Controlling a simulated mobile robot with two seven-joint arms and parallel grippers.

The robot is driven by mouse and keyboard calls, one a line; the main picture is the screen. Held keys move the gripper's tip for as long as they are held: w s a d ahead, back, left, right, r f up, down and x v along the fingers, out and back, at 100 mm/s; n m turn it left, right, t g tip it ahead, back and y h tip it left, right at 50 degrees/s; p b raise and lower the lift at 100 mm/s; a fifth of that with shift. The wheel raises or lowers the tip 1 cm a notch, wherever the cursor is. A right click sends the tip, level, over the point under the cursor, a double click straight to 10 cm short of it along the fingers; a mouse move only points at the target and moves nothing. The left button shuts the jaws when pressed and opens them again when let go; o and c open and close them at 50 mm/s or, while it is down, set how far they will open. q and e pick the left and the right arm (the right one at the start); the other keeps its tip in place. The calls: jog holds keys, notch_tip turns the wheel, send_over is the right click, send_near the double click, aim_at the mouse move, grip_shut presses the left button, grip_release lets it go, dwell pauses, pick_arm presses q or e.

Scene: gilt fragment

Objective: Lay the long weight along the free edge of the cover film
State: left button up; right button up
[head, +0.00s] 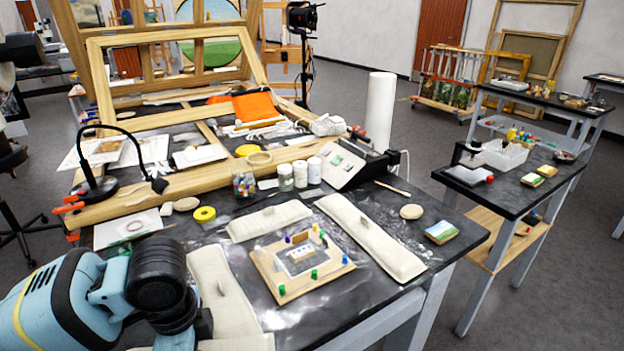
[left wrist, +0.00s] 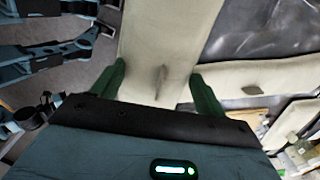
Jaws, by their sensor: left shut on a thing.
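My left gripper (left wrist: 160,88) is shut on a long cream weight (left wrist: 172,32), with one green finger on each side of it. In the head view only part of this weight (head: 240,343) shows at the bottom edge, beside my arm. Glossy patches around a small wooden panel (head: 272,282) with coloured pegs look like clear cover film (head: 300,312); its edges are hard to make out. Three similar cream weights lie around the panel: left (head: 212,268), back (head: 265,222) and right (head: 370,237). The left one also shows in the wrist view (left wrist: 250,92). My right gripper is not in view.
Behind the weights stand a glass jar (head: 243,184), white tubs (head: 285,176) and yellow tape (head: 204,214). A lamp (head: 98,185) stands at the left. A large wooden frame (head: 180,180) fills the back.

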pick_arm(q)
jog(key=n, duration=0.3)
jog(key=shift+a+r, duration=0.25)
jog(key=shift+r, duration=0.05)
jog(key=n, duration=0.5)
jog(key=shift+a+r, duration=0.3)
jog(key=shift+a, duration=0.05)
jog(key=n, duration=0.4)
jog(key=shift+s+a+r+n, duration=0.1)
jog(key=shift+a+r+n, duration=0.2)
jog(key=shift+r+n, duration=0.1)
jog(key=n, duration=0.3)
jog(key=shift+a+r, duration=0.1)
jog(key=shift+a, duration=0.15)
